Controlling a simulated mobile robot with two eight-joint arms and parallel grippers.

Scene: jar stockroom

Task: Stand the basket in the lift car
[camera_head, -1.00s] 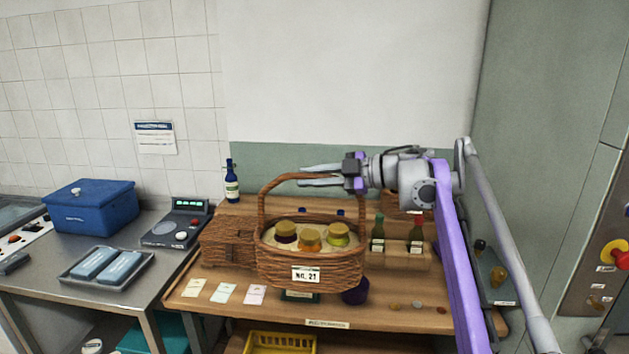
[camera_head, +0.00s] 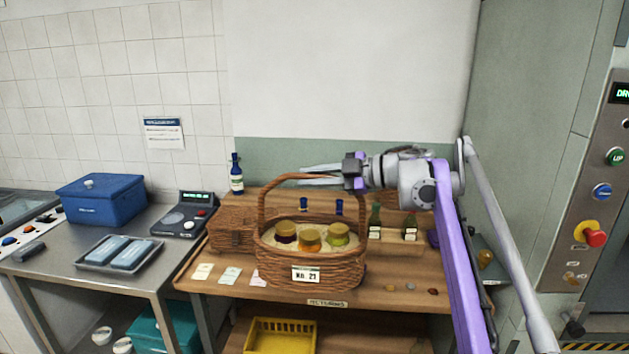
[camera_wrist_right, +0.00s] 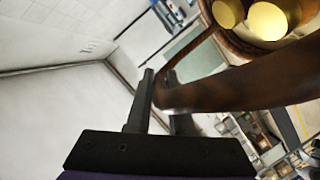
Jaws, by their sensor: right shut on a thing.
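The brown wicker basket (camera_head: 310,272) with a "No. 21" tag hangs in front of the wooden table in the head view, upright. Three jars with cloth-like lids sit inside it. My right gripper (camera_head: 305,174) is shut on the top of the basket's handle. In the right wrist view the fingers (camera_wrist_right: 155,92) close around the dark brown handle (camera_wrist_right: 240,90), and jar lids (camera_wrist_right: 268,20) show in the basket at the top. At the head view's right edge is a grey control panel (camera_head: 590,205) with several buttons, beside a grey door-like area (camera_head: 610,285). My left gripper is out of view.
The wooden table (camera_head: 400,275) carries green bottles (camera_head: 375,222), cards and coins. A yellow crate (camera_head: 280,335) stands below it. A steel table (camera_head: 130,285) at left holds a blue box (camera_head: 100,200) and a scale (camera_head: 185,215). Striped floor edging (camera_head: 595,346) shows at bottom right.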

